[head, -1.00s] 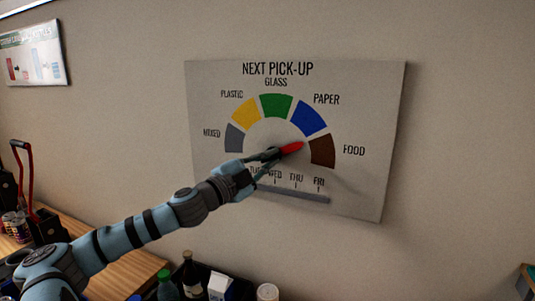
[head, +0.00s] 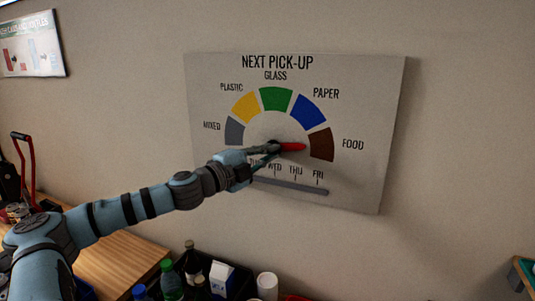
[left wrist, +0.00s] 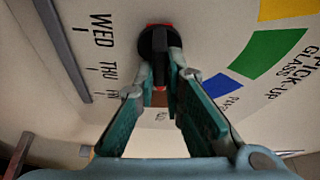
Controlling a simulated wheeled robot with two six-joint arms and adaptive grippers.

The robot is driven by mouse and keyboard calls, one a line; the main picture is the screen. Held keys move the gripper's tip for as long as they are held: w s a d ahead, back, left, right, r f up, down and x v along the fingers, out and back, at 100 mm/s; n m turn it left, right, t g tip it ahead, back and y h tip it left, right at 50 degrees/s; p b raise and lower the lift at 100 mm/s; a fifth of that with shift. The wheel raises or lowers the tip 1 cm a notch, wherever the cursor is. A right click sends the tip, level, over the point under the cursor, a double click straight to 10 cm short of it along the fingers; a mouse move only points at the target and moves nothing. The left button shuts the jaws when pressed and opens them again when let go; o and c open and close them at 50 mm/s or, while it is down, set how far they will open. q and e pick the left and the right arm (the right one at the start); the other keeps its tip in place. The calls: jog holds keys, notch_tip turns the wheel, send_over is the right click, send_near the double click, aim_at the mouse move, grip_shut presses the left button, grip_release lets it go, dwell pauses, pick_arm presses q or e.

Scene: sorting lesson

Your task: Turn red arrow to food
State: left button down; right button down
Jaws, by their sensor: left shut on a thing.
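The board (head: 220,75) titled "NEXT PICK-UP" hangs on the wall, with an arc of coloured segments. The red arrow (head: 292,147) points right, toward the lower part of the brown food segment (head: 322,145). My left gripper (head: 275,149) is at the arrow's hub, in front of the board. In the left wrist view its fingers (left wrist: 160,82) are shut on the dark knob (left wrist: 155,42) of the arrow. Most of the arrow is hidden there by the knob and fingers; a bit of red shows behind the knob. My right gripper is not in view.
Below the dial is a grey slider bar (head: 290,187) under weekday labels. A crate with bottles, a carton and a white cup (head: 267,286) stands below the board. A wooden table (head: 120,262) is at the lower left. The wall right of the board is clear.

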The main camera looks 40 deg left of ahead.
pick_arm(q)
jog(key=c, duration=1.7)
grip_release()
